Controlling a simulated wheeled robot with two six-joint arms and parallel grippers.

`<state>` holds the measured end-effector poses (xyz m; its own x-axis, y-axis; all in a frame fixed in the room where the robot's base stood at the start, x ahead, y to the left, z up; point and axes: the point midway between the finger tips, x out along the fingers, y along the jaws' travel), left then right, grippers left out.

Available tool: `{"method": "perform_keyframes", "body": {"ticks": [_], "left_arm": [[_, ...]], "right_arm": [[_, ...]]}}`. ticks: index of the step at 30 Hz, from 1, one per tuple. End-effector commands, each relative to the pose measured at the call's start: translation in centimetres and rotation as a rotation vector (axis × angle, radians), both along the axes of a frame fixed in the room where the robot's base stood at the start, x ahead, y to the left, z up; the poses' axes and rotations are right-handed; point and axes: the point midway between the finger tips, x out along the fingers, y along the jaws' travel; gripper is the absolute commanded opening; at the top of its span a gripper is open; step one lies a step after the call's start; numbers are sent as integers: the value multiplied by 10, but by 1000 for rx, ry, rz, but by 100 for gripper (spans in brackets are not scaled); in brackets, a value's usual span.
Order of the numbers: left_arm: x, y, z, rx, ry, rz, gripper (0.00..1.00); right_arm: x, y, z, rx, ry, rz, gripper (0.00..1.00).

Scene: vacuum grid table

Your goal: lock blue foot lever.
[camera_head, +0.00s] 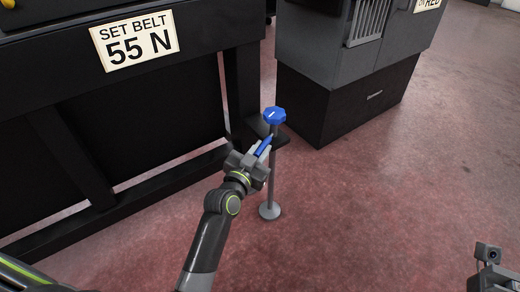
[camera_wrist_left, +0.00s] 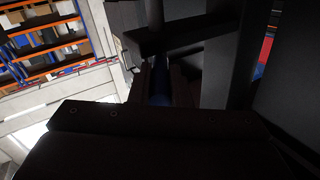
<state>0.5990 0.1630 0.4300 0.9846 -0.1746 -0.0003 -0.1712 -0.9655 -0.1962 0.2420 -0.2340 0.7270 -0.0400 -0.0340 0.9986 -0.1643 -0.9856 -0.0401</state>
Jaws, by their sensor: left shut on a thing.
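The levelling foot stands under the black table's corner, with a blue knob (camera_head: 273,115) on top and a grey post (camera_head: 271,190) down to a round base on the floor. The blue foot lever (camera_head: 264,146) sits just below the knob, at the table's bracket. My left gripper (camera_head: 262,150) is shut on the blue lever, which shows between its fingers. In the left wrist view the blue lever (camera_wrist_left: 160,80) is dark between the fingers.
The black table (camera_head: 150,110) with a "SET BELT 55 N" sign (camera_head: 134,40) fills the upper left. A grey and black cabinet (camera_head: 345,100) stands behind the foot. The reddish floor (camera_head: 420,180) to the right is clear.

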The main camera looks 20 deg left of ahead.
Motion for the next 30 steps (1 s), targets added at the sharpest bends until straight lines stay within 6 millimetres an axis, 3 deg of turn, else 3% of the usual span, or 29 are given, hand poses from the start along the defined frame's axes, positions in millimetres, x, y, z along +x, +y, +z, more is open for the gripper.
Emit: {"method": "perform_keyframes", "body": {"ticks": [2,3,8,19,30], "left_arm": [[0,0,0,1,-1,0,0],[0,0,0,1,-1,0,19],[0,0,0,0,-1,0,39],[-9,2,0,-1,0,0,39],[-75,14,-1,-3,3,3,39]], "right_arm": [[0,0,0,0,0,0,0],[0,0,0,0,0,0,0],[0,0,0,0,0,0,0],[0,0,1,0,-1,0,0],[-4,0,-3,-9,18,-11,0]]}}
